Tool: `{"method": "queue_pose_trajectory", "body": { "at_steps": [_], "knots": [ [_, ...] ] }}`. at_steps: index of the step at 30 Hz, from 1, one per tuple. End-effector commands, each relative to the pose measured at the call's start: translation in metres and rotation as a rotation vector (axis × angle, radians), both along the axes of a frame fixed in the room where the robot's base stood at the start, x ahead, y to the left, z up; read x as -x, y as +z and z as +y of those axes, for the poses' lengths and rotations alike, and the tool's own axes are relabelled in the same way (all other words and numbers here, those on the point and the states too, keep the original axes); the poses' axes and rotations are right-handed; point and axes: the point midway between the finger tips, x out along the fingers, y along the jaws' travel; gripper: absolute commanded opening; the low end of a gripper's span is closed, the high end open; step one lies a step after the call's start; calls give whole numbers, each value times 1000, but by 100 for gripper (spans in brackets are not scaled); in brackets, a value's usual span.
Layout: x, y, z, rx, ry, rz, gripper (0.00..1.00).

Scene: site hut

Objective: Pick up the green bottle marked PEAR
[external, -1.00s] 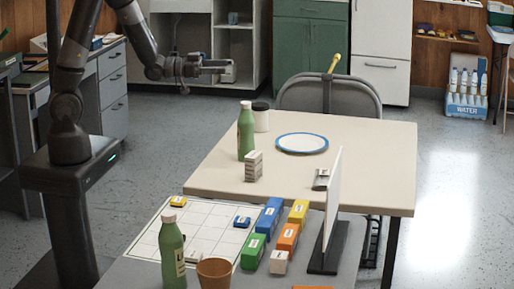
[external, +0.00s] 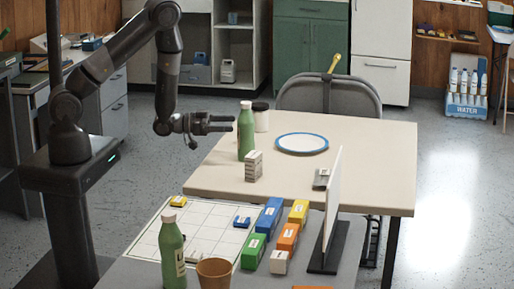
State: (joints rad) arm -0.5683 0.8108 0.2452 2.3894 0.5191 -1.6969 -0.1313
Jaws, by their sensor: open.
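Two green bottles with pale caps are in the external view. One green bottle (external: 246,138) stands upright on the far beige table, near its left edge; I see no readable label on it. The other green bottle (external: 173,258) stands upright on the near grey table, with a pale label too small to read. I cannot tell which is marked PEAR. My gripper (external: 230,123) is open and empty. Its fingers point right, towards the far bottle at about its upper body in the picture, with a small gap between them.
A dark-lidded jar (external: 261,117) stands just behind the far bottle, and a small grey box (external: 254,166) in front. A blue-rimmed plate (external: 302,143) lies to the right. A brown cup (external: 214,273) stands by the near bottle. An upright white panel (external: 332,203) is at right.

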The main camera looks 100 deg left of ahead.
Motion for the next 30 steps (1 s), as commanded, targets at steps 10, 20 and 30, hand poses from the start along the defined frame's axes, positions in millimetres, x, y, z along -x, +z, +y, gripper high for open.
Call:
{"method": "queue_pose_trajectory", "body": {
  "at_steps": [10, 20, 30],
  "knots": [
    [-38, 2, 7, 1, -1, -1, 76],
    [-81, 7, 16, 1, -2, 0, 76],
    [-85, 8, 17, 1, 0, 0, 72]
  ]
}}
